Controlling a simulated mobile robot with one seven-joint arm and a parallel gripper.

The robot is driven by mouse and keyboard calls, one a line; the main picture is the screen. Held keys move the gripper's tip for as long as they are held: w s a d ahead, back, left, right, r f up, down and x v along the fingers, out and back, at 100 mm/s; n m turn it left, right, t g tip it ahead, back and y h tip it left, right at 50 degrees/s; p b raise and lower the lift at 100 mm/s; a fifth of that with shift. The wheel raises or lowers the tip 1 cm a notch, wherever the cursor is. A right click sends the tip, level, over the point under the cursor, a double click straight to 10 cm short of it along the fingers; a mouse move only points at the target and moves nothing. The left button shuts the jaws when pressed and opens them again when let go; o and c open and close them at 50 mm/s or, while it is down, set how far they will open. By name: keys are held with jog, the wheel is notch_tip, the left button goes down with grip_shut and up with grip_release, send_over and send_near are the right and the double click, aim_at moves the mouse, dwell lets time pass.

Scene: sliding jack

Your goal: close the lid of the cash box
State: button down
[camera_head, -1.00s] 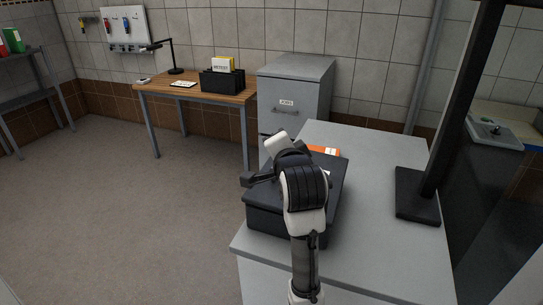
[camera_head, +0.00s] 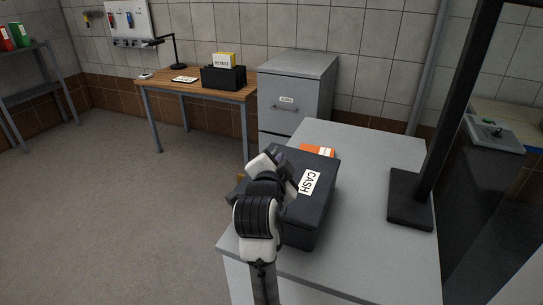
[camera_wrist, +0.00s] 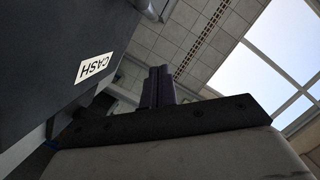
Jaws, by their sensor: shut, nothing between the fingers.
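The dark cash box (camera_head: 312,212) stands on the grey counter, partly hidden by my arm. Its lid (camera_head: 322,170), with a white CASH label (camera_head: 310,182), lies down over the box; I cannot tell whether it is fully seated. In the wrist view the labelled dark surface of the lid (camera_wrist: 50,45) fills the upper left. My gripper's dark fingers (camera_wrist: 158,86) are together and empty there, apart from the label.
An orange item (camera_head: 318,150) with a white label lies behind the box. A black stand (camera_head: 411,200) rises on the right of the grey counter (camera_head: 365,200). A filing cabinet (camera_head: 290,95) and wooden desk (camera_head: 185,92) stand behind. The counter between box and stand is clear.

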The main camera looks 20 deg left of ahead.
jog(key=p+x, duration=0.1)
jog(key=x, duration=0.4)
jog(key=shift+w+a+p, duration=0.1)
jog(key=shift+w+p, duration=0.15)
jog(key=shift+p, duration=0.15)
jog(key=shift+s+a+f+p, duration=0.1)
jog(key=shift+a+f+p, duration=0.3)
jog(key=shift+a+f, duration=1)
